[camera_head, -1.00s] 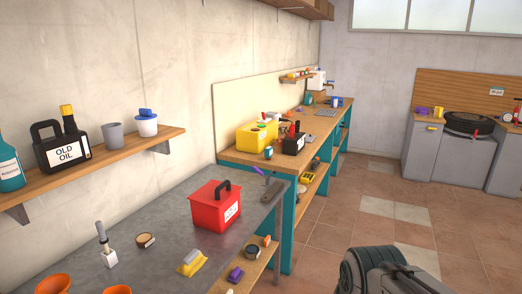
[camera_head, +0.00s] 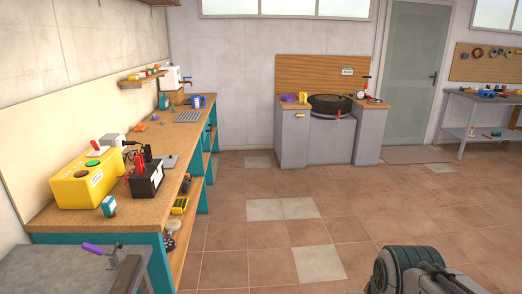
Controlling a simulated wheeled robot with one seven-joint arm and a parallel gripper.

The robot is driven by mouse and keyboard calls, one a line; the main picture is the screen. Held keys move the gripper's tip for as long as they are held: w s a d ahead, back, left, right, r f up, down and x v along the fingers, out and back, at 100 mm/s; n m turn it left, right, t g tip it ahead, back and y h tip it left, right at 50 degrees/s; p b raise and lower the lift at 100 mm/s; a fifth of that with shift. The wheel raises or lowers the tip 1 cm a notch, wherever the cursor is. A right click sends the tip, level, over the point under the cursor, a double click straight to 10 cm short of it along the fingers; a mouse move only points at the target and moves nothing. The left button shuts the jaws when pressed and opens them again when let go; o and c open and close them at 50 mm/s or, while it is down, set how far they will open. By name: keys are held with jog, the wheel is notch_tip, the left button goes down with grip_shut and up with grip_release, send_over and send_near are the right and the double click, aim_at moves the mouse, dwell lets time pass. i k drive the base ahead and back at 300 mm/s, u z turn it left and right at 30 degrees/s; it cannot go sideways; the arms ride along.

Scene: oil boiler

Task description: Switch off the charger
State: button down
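A yellow box (camera_head: 88,181), which looks like the charger, stands on the wooden workbench at the left. It has a green round button (camera_head: 92,163) and a red part (camera_head: 96,149) on top, and a white label on its side. Beside it on the right is a black battery-like box (camera_head: 146,181) with red and black clamps (camera_head: 141,160) on top. A grey and black plug-like thing (camera_head: 112,141) sits behind the yellow box. Whether the charger is on is too small to tell. Part of my arm shows at the bottom right; my gripper's fingers are not in view.
The wooden bench (camera_head: 135,214) runs along the left wall, with a lower shelf. A grey metal table (camera_head: 60,270) is at the near left. The tiled floor (camera_head: 290,235) in the middle is clear. Grey cabinets (camera_head: 330,138) and a door (camera_head: 411,75) stand at the back.

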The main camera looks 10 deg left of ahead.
aim_at(94, 142)
jog(key=z, duration=0.1)
jog(key=i, duration=1.6)
jog(key=u, duration=0.8)
jog(key=i, duration=0.9)
jog(key=u, duration=1.5)
jog(key=i, duration=0.5)
jog(key=u, duration=0.4)
